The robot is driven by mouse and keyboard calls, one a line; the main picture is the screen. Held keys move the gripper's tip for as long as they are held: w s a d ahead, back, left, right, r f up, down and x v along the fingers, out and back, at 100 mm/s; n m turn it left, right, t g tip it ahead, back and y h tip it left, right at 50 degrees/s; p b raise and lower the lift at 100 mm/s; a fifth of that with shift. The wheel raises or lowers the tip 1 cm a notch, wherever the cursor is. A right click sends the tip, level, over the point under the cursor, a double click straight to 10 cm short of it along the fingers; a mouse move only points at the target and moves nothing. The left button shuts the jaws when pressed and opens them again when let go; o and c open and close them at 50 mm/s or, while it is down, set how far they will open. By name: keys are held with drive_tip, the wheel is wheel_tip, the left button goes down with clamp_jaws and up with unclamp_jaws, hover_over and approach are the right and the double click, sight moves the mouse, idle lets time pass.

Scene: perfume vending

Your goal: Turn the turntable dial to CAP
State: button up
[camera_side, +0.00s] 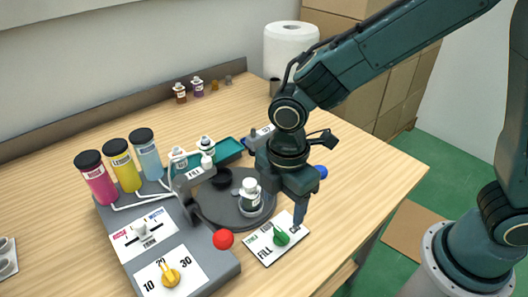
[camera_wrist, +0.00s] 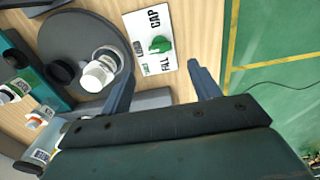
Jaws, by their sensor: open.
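The green turntable dial (camera_side: 281,238) sits on a white card (camera_side: 262,246) beside the turntable. In the wrist view the dial (camera_wrist: 160,44) stands between the words CAP and FILL. I cannot tell exactly which label it points to. The dark round turntable (camera_side: 215,207) carries a clear bottle with a white top (camera_side: 250,197) and a black round part. My gripper (camera_side: 297,217) is open and empty, above and close to the card. In the wrist view my gripper's fingertips (camera_wrist: 160,68) are wide apart, with the dial ahead between them. One finger is mostly hidden in the side view.
A teal tray (camera_side: 228,150) is behind the turntable.

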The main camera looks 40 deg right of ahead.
sight(281, 232)
wheel_tip(281, 232, down, 9)
idle(0.5)
drive_tip(key=c, duration=1)
